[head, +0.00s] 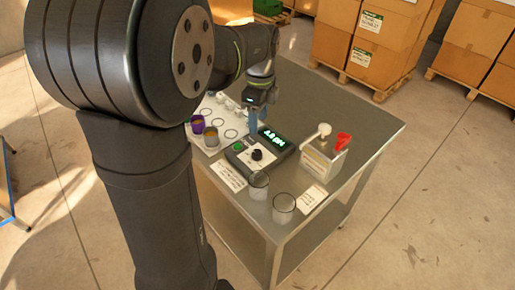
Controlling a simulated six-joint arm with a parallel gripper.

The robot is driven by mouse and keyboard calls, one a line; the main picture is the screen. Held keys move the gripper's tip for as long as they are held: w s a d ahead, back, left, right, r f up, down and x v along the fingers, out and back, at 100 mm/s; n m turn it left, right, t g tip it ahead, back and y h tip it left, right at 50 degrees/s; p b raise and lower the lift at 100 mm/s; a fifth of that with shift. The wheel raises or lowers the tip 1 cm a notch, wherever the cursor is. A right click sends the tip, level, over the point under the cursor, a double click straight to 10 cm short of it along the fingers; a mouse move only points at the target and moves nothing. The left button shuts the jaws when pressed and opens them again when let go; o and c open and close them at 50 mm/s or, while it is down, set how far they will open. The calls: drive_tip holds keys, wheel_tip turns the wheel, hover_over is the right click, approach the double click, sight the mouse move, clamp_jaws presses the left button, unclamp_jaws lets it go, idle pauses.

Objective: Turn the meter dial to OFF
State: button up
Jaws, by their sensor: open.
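The meter (240,163) is a dark box with a pale front panel on the metal table. Its black round dial (257,155) sits on that panel; the pointer's setting is too small to read. A lit display (273,137) with green characters is behind the dial, and a green button (238,147) is to the dial's left. My gripper (254,127) is open, with bluish fingers pointing down near the meter's back left edge, behind the dial and apart from it. Whether the fingertips touch anything cannot be told.
Two clear cups (258,186) stand in front of the meter. A white tray (206,141) with a purple cup (197,124) and a grey cup (211,137) is left. The table's (368,125) back right is clear.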

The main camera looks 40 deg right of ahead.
sight(257, 152)
drive_tip(key=f, duration=1.1)
drive_tip(key=shift+s+a+f, duration=0.15)
drive_tip(key=shift+a+f, duration=0.15)
drive_tip(key=shift+c, duration=0.4)
drive_tip(key=c, duration=0.9)
